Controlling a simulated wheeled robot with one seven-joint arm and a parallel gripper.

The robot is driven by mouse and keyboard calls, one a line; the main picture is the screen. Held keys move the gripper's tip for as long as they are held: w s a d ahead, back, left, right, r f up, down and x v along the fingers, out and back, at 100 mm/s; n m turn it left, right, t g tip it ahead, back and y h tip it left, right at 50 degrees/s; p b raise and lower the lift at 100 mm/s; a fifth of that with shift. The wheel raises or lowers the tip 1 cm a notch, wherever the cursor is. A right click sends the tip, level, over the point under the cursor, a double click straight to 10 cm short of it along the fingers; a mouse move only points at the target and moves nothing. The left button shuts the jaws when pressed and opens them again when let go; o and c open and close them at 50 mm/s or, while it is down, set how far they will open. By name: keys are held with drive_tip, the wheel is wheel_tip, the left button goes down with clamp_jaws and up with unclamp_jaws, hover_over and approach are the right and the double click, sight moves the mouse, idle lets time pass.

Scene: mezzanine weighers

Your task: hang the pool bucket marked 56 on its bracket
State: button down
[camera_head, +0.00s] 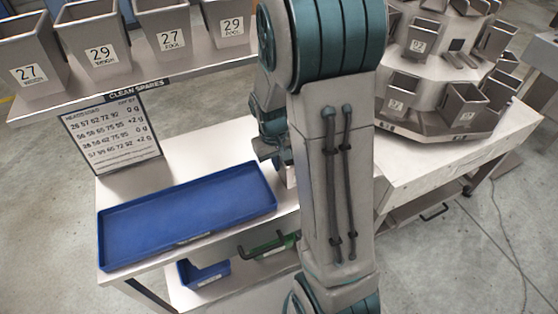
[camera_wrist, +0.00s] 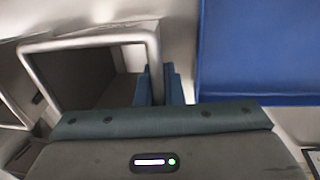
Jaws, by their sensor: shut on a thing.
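In the wrist view my gripper (camera_wrist: 160,88) has its blue fingers shut on the right side wall of a grey metal bucket (camera_wrist: 90,48). Its open mouth faces the camera. No number shows on it, so I cannot tell whether it is the one marked 56. In the head view my arm hides the fingertips and the held bucket. The round weigher (camera_head: 440,122) stands at the right with several grey buckets on two tiers. An upper-tier gap shows what looks like bare bracket parts (camera_head: 457,46). The weigher buckets' labels are too small to read surely.
A shelf (camera_head: 190,68) marked CLEAN SPARES holds buckets labelled 27 and 29. A number sign (camera_head: 112,132) stands below it. An empty blue tray (camera_head: 185,216) lies on the table, also in the wrist view (camera_wrist: 255,50).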

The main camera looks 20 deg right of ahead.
drive_tip(key=shift+f, duration=0.1)
drive_tip(key=c, duration=2)
unclamp_jaws()
drive_tip(key=shift+f, duration=0.15)
drive_tip(key=o, duration=0.5)
drive_tip(key=shift+c, duration=0.2)
wheel_tip(320, 180, up, 12)
drive_tip(key=a, duration=0.1)
drive_tip(key=s+a+r+t, duration=0.1)
drive_tip(key=s+a+r, duration=0.1)
drive_tip(key=s, duration=0.4)
drive_tip(key=s+a+r+t+y, duration=0.1)
drive_tip(key=s+a+r, duration=0.1)
drive_tip(key=s, duration=0.5)
drive_tip(key=shift+s+a+t, duration=0.3)
drive_tip(key=shift+t, duration=0.1)
drive_tip(key=shift+o, duration=0.4)
drive_tip(key=shift+s+a+f, duration=0.1)
drive_tip(key=shift+s+a, duration=0.1)
drive_tip(key=shift+s, duration=0.4)
